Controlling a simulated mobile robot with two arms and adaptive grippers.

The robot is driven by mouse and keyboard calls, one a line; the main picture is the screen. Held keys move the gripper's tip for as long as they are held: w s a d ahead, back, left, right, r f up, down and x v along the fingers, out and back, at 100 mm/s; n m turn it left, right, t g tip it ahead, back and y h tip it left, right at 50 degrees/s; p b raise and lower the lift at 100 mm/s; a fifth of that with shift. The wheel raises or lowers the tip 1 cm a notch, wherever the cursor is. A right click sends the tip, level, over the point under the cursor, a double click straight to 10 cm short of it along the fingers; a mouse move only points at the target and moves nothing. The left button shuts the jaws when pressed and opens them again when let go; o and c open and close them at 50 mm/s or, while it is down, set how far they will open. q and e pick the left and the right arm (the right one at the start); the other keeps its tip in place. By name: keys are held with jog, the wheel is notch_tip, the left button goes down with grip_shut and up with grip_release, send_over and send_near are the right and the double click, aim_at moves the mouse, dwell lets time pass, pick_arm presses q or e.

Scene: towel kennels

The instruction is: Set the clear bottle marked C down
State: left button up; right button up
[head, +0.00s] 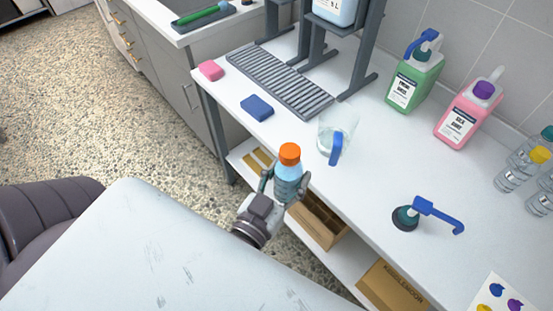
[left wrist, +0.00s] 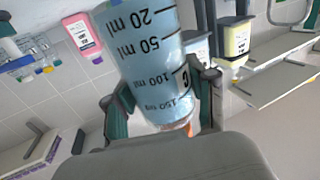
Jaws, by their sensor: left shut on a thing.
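The clear bottle marked C (head: 289,174) has an orange cap and holds light blue liquid. My left gripper (head: 284,190) is shut around its body. In the head view it appears upright, overlapping the front edge of the white bench (head: 375,215); I cannot tell its height over the bench. In the left wrist view the bottle (left wrist: 150,65) fills the middle, with black ml marks and part of a C label, between both fingers of the gripper (left wrist: 165,105). Its base is out of that frame. My right gripper is in neither view.
A clear jug (head: 336,125) with a blue handle stands just behind the bottle. A blue sponge (head: 257,107), a pink sponge (head: 211,70) and a grey drying rack (head: 280,80) lie leftward. A pump top (head: 405,217) sits to the right. Bare bench lies between jug and pump.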

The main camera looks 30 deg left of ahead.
aim_at(277, 161)
pick_arm(q)
jog(key=a, duration=0.1)
jog(key=w+a+r, duration=0.1)
jog(key=a, duration=0.1)
jog(key=shift+w+a, duration=0.15)
jog(key=shift+w, duration=0.05)
jog(key=shift+a+f, duration=0.1)
jog(key=shift+f, duration=0.05)
jog(key=shift+a, duration=0.1)
